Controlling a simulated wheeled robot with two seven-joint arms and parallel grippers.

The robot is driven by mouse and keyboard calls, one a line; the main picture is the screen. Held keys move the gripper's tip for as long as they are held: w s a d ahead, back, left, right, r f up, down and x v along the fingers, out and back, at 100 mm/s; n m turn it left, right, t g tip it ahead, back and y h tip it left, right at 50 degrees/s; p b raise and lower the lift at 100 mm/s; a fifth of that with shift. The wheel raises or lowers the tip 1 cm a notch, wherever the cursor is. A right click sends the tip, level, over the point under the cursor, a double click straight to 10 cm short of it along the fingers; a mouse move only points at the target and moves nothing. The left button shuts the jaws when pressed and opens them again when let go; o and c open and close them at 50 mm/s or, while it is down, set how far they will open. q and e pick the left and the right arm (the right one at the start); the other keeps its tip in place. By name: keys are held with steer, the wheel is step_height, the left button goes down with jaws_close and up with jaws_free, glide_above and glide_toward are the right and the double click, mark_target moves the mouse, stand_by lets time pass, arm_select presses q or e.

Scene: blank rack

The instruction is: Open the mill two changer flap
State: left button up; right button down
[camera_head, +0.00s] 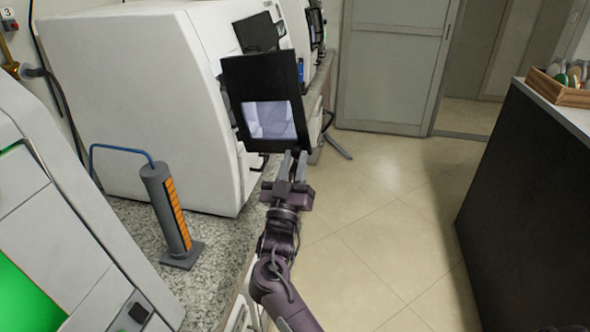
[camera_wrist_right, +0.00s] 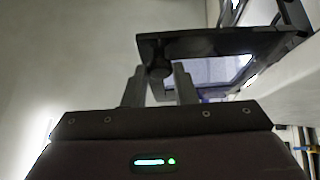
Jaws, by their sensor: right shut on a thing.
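The changer flap (camera_head: 235,85) is a black panel with a clear window, on the front of the large white mill (camera_head: 135,100). It stands out from the mill's front, with its window facing me. My right gripper (camera_head: 294,156) is at the flap's lower right edge, its jaws shut on the flap's knob. In the right wrist view the dark knob (camera_wrist_right: 158,72) sits between the two fingers (camera_wrist_right: 159,88), below the flap's black frame (camera_wrist_right: 210,42). My left gripper is not in view.
A grey cylinder with orange strips (camera_head: 160,195) and a blue hose stands on the speckled counter (camera_head: 215,285). Another white machine (camera_head: 75,215) is at the left. A dark cabinet (camera_head: 525,200) bearing a wooden tray (camera_head: 565,92) is at the right. The tiled floor (camera_head: 385,215) between is clear.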

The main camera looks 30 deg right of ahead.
steer(key=shift+a+r, duration=0.1)
stand_by(0.3)
steer(key=c, duration=1.2)
jaws_free()
